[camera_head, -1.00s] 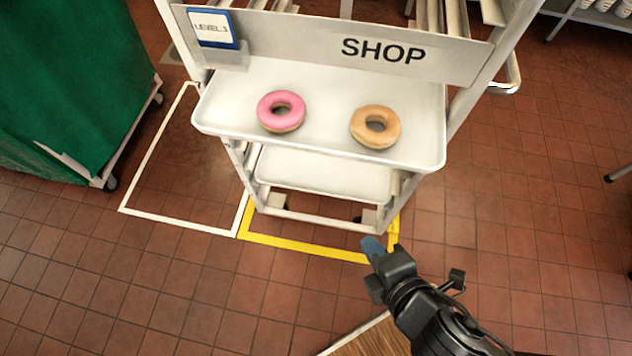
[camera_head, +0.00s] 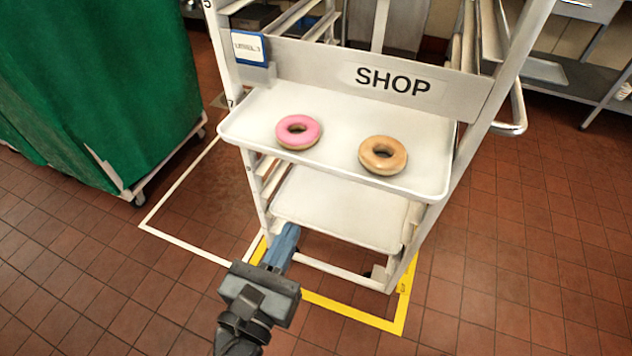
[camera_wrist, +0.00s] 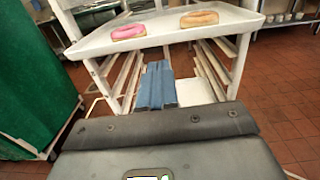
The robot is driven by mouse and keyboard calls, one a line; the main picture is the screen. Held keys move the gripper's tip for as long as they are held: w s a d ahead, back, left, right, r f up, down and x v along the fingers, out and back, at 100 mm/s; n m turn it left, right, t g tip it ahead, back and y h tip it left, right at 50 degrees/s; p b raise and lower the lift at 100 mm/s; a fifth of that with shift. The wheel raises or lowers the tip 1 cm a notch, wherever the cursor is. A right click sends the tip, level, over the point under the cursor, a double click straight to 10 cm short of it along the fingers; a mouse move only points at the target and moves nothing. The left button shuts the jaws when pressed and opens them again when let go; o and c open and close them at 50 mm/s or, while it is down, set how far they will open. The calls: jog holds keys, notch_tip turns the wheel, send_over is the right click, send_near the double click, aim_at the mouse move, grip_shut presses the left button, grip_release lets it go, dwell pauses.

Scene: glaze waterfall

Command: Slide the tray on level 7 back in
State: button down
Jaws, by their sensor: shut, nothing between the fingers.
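The upper white tray (camera_head: 340,170) sticks out of the front of the rack, below the SHOP sign (camera_head: 393,82). It carries a pink-iced donut (camera_head: 283,130) and a tan-glazed donut (camera_head: 368,148). A "7" is marked on the left post beside it. A lower white tray (camera_head: 345,215) lies beneath it. My gripper (camera_head: 283,247) is shut and empty, low at the rack's front left, below the upper tray's level. In the wrist view its blue fingers (camera_wrist: 157,86) lie together under the tray (camera_wrist: 160,36). I cannot tell whether they touch the rack.
A green covered cart (camera_head: 110,90) stands at the left, with a white floor outline beside it. Yellow tape (camera_head: 350,312) marks the floor around the rack's base. Open tiled floor lies in front and at the right. A metal shelf (camera_head: 575,85) stands at the back right.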

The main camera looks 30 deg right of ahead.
send_near(338, 143)
jog(key=shift+s+a+r+p, duration=0.2)
jog(key=shift+s+a+r, duration=0.15)
jog(key=shift+r, duration=0.15)
jog(key=shift+s+a+r+p, duration=0.2)
jog(key=shift+a+r, duration=0.15)
jog(key=shift+r, duration=0.15)
jog(key=p+x, duration=0.3)
jog(key=x, duration=0.9)
jog(key=shift+a, duration=0.15)
